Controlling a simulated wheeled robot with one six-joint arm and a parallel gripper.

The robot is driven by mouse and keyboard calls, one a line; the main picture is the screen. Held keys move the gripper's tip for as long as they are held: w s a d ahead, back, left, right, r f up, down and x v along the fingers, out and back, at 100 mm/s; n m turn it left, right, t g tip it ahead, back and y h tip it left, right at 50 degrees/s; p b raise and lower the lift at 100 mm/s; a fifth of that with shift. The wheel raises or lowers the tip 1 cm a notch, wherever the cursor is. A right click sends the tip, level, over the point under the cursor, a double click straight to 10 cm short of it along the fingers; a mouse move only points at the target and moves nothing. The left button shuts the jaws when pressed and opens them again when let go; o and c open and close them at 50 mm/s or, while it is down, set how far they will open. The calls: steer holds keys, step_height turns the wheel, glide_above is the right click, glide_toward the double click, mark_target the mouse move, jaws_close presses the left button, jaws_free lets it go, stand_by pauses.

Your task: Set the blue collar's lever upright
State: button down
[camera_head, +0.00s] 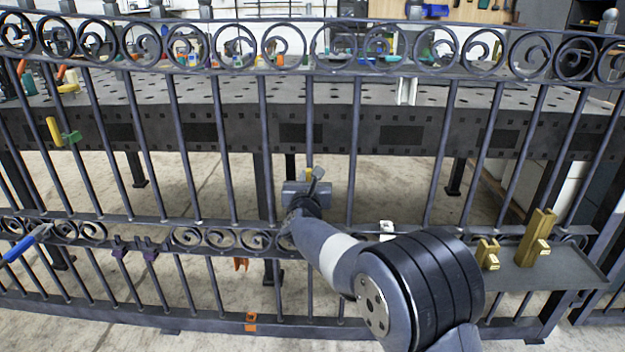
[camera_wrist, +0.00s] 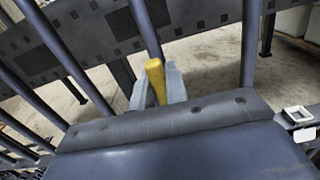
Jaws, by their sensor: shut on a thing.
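My gripper (camera_head: 306,188) is at a bar in the middle of the gate in the head view. In the wrist view its two grey fingers (camera_wrist: 158,92) are shut on a yellow lever (camera_wrist: 155,72), which stands up between them with a slight tilt in the picture. A small bit of this yellow lever (camera_head: 309,174) shows in the head view. No blue collar can be made out at the lever's base; my gripper hides that part. Another collar, green (camera_head: 72,136), with a yellow lever (camera_head: 54,131), sits on a bar at the far left.
The dark gate's bars (camera_head: 219,150) stand close on both sides of my gripper. A blue-handled tool (camera_head: 20,248) is at the left rail. A shelf (camera_head: 560,275) with brass blocks (camera_head: 537,235) is at the right. A perforated table (camera_head: 400,132) stands behind.

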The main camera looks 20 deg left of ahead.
steer(key=c, duration=1.4)
jaws_free()
steer(key=v, duration=1)
steer(key=shift+s+p, duration=0.35)
steer(key=shift+p, duration=0.05)
steer(key=shift+w, duration=0.15)
steer(key=x, duration=1)
steer(key=shift+w+b, duration=0.2)
steer(key=shift+b, duration=0.2)
steer(key=shift+w, duration=0.1)
steer(key=shift+a, duration=0.1)
